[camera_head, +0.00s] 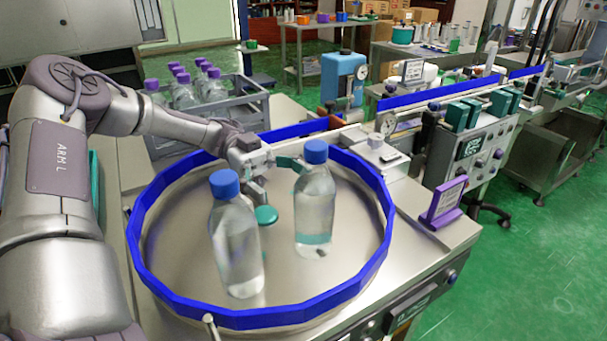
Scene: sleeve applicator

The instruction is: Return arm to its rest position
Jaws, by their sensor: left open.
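My left arm comes in from the left and reaches over the round steel turntable with a blue rim (140,240). Its gripper (272,186) is open near the far middle of the turntable, behind and between two clear bottles with blue caps. The nearer bottle (234,245) stands left of centre and looks slightly tilted. The other bottle (315,210) stands upright to the right, with a teal band near its base. The gripper holds neither bottle. Whether a finger touches the right bottle is hard to tell. My right gripper is not in view.
A grey crate (255,106) with several purple-capped bottles stands behind my left forearm. A blue-railed conveyor (440,92) runs to the back right beside a control box (470,148). A purple-framed sign (443,203) stands on the table's right corner. Green floor is open at right.

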